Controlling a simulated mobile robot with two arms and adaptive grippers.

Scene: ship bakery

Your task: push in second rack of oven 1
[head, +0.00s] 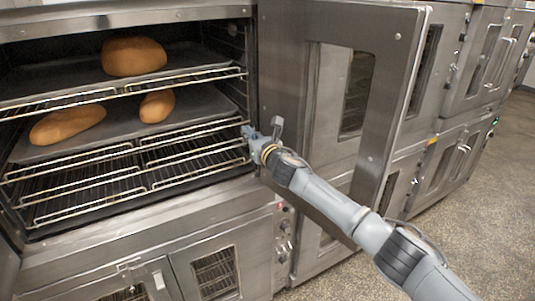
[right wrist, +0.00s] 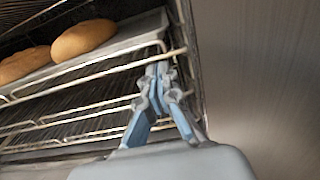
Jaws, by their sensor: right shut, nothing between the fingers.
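Oven 1 (head: 125,7) stands open at the left of the head view. Its top rack (head: 60,102) carries a tray with one loaf. The second rack (head: 70,160) is a wire rack under a tray (head: 110,130) with two loaves. Its front rail (right wrist: 100,75) crosses the right wrist view. My right gripper (head: 248,132) is at the right end of that rail, beside the oven's right side wall. In the right wrist view, the gripper (right wrist: 160,70) is shut and empty, its tips at the rail; I cannot tell if they touch. My left gripper is out of view.
An empty wire rack (head: 95,203) lies below the second rack. The open oven door (head: 285,70), with a window, stands just right of my right gripper. A lower oven (head: 215,272) is closed beneath. More ovens line the right, with open floor (head: 480,210) before them.

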